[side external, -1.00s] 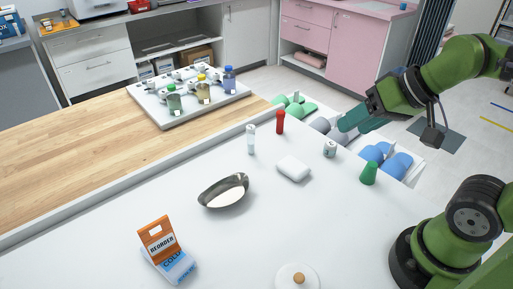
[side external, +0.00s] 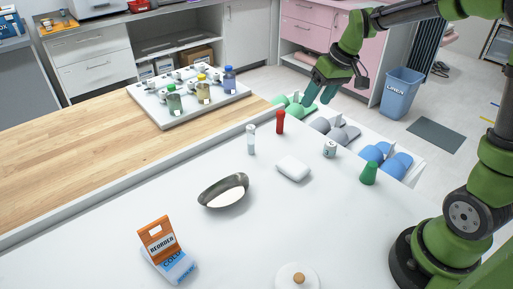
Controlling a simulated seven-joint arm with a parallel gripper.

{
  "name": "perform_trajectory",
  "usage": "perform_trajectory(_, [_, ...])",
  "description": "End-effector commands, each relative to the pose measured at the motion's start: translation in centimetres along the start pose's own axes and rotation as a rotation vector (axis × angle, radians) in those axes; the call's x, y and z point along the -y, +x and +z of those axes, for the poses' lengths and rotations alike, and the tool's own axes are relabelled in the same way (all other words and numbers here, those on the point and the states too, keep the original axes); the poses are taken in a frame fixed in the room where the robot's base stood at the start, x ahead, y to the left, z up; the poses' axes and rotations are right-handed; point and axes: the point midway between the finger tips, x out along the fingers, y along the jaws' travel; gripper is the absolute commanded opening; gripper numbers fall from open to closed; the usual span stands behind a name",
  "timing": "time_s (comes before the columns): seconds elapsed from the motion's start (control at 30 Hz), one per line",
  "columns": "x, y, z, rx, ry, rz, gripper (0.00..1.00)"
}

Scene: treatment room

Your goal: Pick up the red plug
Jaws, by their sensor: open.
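The red plug (side external: 280,122) stands upright near the far edge of the white table (side external: 330,215). It is narrow, with a slightly wider top. My gripper (side external: 319,93) is open and empty, above and to the right of the plug in the picture, with its teal fingers pointing down. It is apart from the plug and touches nothing that I can see.
Close by the plug stand a clear vial (side external: 251,139), a white block (side external: 293,168), a small labelled jar (side external: 330,149) and a green plug (side external: 369,173). A metal bowl (side external: 223,190) and an orange reorder card (side external: 158,240) are nearer. Slippers (side external: 342,132) lie beyond the table.

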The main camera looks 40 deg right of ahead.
Motion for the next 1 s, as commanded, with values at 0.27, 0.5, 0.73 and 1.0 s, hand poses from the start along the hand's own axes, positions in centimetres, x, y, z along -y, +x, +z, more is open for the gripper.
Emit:
perform_trajectory(0.27, [-5.4,6.2,-7.6,0.028,-0.415,-0.064,0.60])
perform_trajectory(0.5, [-5.0,5.2,-9.9,-0.021,-0.705,-0.074,0.60])
perform_trajectory(0.73, [-4.8,7.8,-9.7,-0.016,-0.746,-0.078,0.60])
perform_trajectory(1.0, [-4.3,13.7,-9.7,-0.017,-0.745,-0.077,0.60])
